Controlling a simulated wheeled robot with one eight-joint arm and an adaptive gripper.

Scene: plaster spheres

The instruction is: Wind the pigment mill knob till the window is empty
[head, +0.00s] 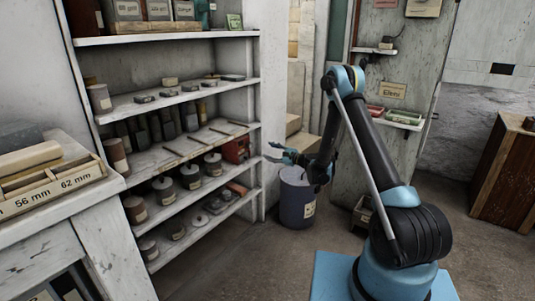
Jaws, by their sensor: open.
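I cannot make out a pigment mill, its knob or its window for certain in the head view. A small dark red box-like object (236,150) sits at the right end of a middle shelf, but its details are too small to tell what it is. My gripper (270,152) is open and empty, its fingers pointing left toward the shelves. It appears in front of the shelf unit's right edge and above a dark bin, apart from both as far as I can see.
A white shelf unit (192,38) holds jars, blocks and rods. A wooden tray (52,194) marked 56 mm and 62 mm lies on the left bench. The dark bin (297,199) stands on the floor. A brown cabinet (507,178) is far right. Floor before the shelves is clear.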

